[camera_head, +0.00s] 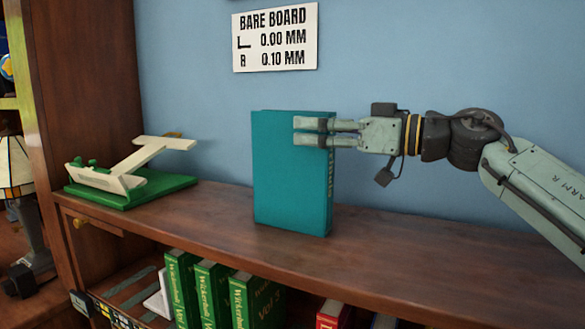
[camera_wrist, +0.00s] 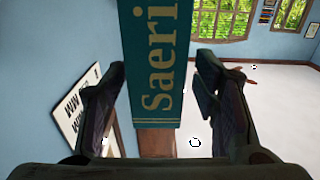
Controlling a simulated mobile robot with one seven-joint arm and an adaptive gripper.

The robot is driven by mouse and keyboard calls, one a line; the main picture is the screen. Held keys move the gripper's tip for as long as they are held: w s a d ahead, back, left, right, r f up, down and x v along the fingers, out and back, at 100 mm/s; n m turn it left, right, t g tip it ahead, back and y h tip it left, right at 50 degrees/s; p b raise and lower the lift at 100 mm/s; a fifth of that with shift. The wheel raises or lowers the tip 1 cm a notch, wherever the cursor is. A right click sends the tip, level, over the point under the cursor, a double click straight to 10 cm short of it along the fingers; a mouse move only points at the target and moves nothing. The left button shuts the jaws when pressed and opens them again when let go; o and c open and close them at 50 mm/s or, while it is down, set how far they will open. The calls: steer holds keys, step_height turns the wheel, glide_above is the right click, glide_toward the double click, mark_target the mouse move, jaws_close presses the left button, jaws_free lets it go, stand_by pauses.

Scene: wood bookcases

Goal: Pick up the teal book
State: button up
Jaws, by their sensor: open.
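The teal book (camera_head: 285,182) stands upright on the wooden shelf top (camera_head: 400,245), its spine facing right. My gripper (camera_head: 312,132) comes in from the right at the height of the book's upper part, and its fingers overlap the book in the head view. In the wrist view, the book's spine (camera_wrist: 156,70), lettered "Saeri", lies between the two open fingers (camera_wrist: 155,100), with a gap visible on each side. I cannot tell whether a finger touches the book; the far side of the book is hidden.
A green-based model (camera_head: 130,185) with white parts stands left on the shelf top. A sign (camera_head: 275,38) hangs on the blue wall behind. Green books (camera_head: 215,290) stand on the shelf below. The shelf top right of the teal book is clear.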

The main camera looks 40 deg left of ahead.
mark_target(292, 126)
steer(key=p+x, duration=0.2)
steer(key=x, duration=0.3)
steer(key=shift+w+r, duration=0.1)
steer(key=shift+c, duration=0.4)
jaws_close()
steer(key=shift+r, duration=0.1)
stand_by(0.4)
